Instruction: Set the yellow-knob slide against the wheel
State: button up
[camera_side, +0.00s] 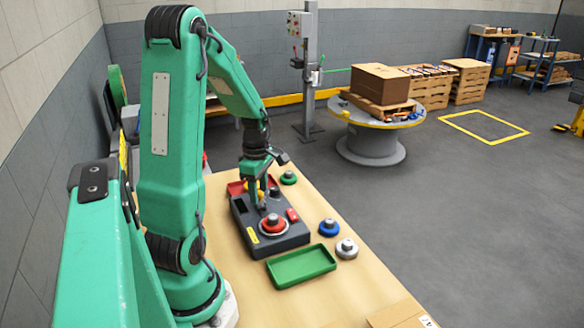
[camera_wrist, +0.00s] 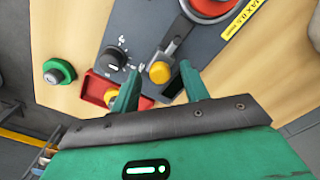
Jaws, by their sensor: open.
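The yellow knob (camera_wrist: 160,72) of the slide shows in the wrist view, at the near end of a dark bar (camera_wrist: 178,45). The bar points up toward the wheel (camera_wrist: 209,6), which is red with a pale rim and partly cut off by the frame's top. I cannot tell whether the bar touches the rim. My gripper (camera_wrist: 159,68) is open, with one green finger on each side of the knob and gaps showing. In the side view my gripper (camera_side: 261,197) is low over the dark grey box, just behind the wheel (camera_side: 273,224).
A black dial (camera_wrist: 113,57) and a red tray (camera_wrist: 100,90) lie left of the knob in the wrist view. In the side view a green tray (camera_side: 300,266), a blue piece (camera_side: 329,228), a grey piece (camera_side: 347,248) and a green piece (camera_side: 288,177) sit around the box.

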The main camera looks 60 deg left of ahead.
aim_at(264, 207)
grip_shut()
jog(key=shift+d, duration=1.75)
grip_release()
jog(key=shift+r, duration=0.1)
notch_tip(264, 207, up, 8)
jog(key=shift+f, duration=0.2)
